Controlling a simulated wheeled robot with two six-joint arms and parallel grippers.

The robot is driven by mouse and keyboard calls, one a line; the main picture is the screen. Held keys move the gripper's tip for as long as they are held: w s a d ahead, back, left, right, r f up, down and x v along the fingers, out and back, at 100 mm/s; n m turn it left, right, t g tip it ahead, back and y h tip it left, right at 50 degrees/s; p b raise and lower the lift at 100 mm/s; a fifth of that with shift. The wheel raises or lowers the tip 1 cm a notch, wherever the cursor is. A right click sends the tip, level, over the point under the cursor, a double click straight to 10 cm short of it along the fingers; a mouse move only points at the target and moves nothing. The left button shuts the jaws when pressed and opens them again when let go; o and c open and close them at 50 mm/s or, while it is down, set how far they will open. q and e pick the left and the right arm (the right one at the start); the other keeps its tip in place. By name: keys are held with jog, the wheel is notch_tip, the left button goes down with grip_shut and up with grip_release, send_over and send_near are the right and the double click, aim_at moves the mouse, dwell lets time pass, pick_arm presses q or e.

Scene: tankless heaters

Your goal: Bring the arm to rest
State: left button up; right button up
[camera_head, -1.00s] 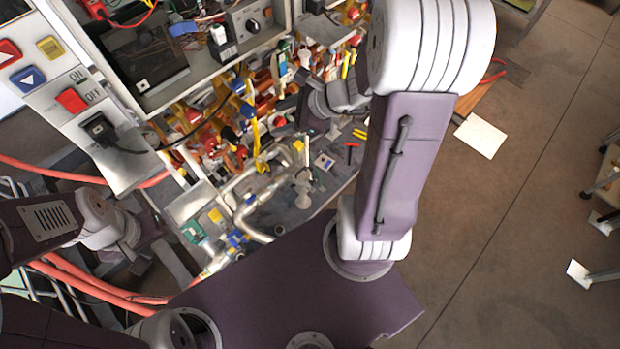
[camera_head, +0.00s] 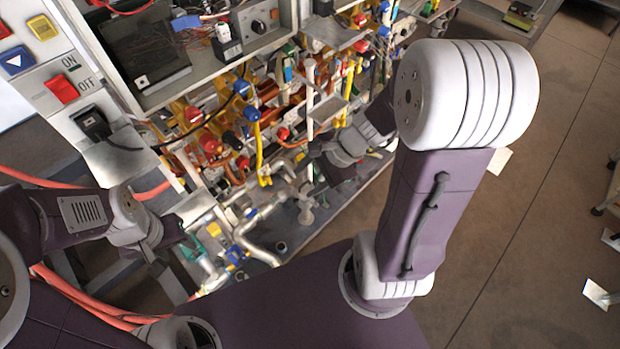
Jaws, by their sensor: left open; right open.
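My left arm comes in from the left, and my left gripper (camera_head: 172,262) hangs open in front of the lower left part of the heater unit. My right arm rises at the right, bends at a large pale elbow, and reaches back behind its own upper link. My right gripper (camera_head: 328,168) is open in front of the pipes, partly hard to make out against the dark parts there. I see nothing held in either gripper.
A bench of pipes, valves and colored fittings (camera_head: 262,120) fills the middle. A control panel (camera_head: 62,88) with red, blue and yellow switches stands at the left. Orange hoses (camera_head: 85,298) run at the lower left. The brown floor (camera_head: 520,230) at the right is mostly clear.

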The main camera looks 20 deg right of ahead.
jog(key=shift+a, duration=0.1)
jog(key=s+a+f+n+g+h, duration=0.1)
jog(key=s+a+n+g+h, duration=0.15)
jog(key=s+n, duration=0.4)
jog(key=d+n, duration=0.1)
jog(key=n, duration=0.2)
jog(key=w+d+f+n+h, duration=0.1)
jog(key=d+n, duration=0.1)
jog(key=n, duration=0.1)
jog(key=w+d+n+h, duration=0.1)
jog(key=n, duration=0.2)
jog(key=shift+w+d+f+t+h, duration=0.15)
jog(key=shift+w+d+t+h, duration=0.1)
jog(key=shift+d+t, duration=0.15)
jog(key=shift+s+a, duration=0.1)
jog(key=shift+c, duration=0.3)
dwell(0.4)
